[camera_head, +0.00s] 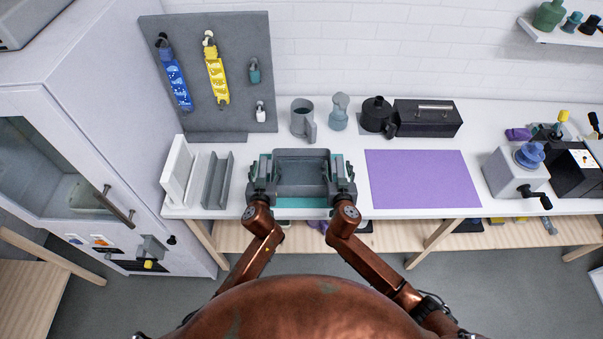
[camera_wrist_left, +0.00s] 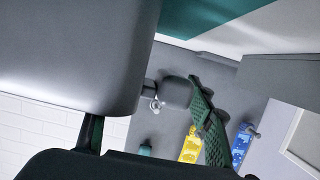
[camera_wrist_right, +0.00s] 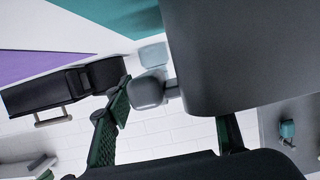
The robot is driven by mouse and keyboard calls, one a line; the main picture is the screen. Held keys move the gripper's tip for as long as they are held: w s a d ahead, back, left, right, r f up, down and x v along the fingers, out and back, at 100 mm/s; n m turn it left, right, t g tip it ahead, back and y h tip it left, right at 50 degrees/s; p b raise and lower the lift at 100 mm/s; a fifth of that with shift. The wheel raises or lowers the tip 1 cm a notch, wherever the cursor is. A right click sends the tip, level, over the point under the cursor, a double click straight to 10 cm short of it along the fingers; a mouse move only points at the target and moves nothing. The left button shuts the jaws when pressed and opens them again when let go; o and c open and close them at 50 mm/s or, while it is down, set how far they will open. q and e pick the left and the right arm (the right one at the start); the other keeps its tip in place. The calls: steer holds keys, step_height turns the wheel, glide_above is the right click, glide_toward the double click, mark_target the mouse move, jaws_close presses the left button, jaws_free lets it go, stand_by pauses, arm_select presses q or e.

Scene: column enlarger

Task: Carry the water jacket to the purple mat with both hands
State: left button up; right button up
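The water jacket (camera_head: 301,168) is a grey open rectangular tub at the left-middle of the counter, over a teal mat (camera_head: 300,202). I cannot tell whether it touches the mat. The purple mat (camera_head: 424,180) lies bare to its right. My left gripper (camera_head: 262,178) is at the jacket's left end and my right gripper (camera_head: 340,178) at its right end. The wrist views show the jacket's grey wall close up, in the left (camera_wrist_left: 70,50) and in the right (camera_wrist_right: 225,55). Both grippers' green fingers stand apart beside a short grey handle; the jacket partly hides them.
White and grey upright racks (camera_head: 217,180) stand left of the jacket. Behind are a grey mug (camera_head: 302,115), a black pot (camera_head: 376,113) and a black toolbox (camera_head: 428,118). A grey device with a blue knob (camera_head: 515,172) stands right of the purple mat.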

arm_select(q)
jaws_close()
arm_select(e)
jaws_close()
stand_by(0.4)
arm_select(q)
steer(key=shift+r, duration=0.1)
arm_select(e)
steer(key=shift+r, duration=0.15)
